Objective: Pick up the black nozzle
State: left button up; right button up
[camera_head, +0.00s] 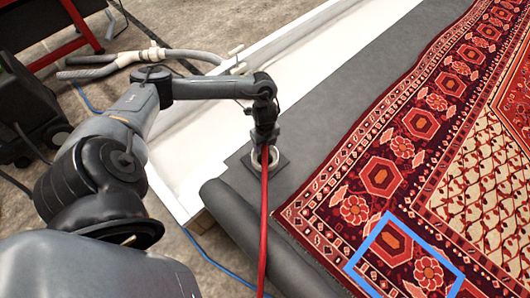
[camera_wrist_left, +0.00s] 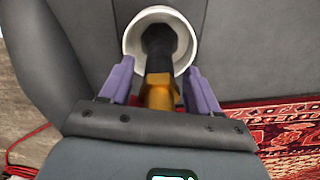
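The black nozzle (camera_wrist_left: 158,50) shows in the left wrist view, with a brass-coloured fitting (camera_wrist_left: 159,94) at its near end. Its far end is inside a round white cup (camera_wrist_left: 133,40), which also shows in the head view (camera_head: 254,165). My left gripper (camera_wrist_left: 160,68) has its two purple fingers on either side of the nozzle and fitting, with small gaps visible. In the head view my left gripper (camera_head: 264,137) is pointed down over the cup and hides most of the nozzle. My right gripper is in neither view.
A red hose (camera_head: 264,220) runs from under my left gripper to the bottom edge. A patterned red rug (camera_head: 400,150) with a blue square outline (camera_head: 379,223) lies to the right.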

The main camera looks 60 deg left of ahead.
pick_arm(q)
jog(key=c, duration=0.9)
jog(key=shift+r, duration=0.15)
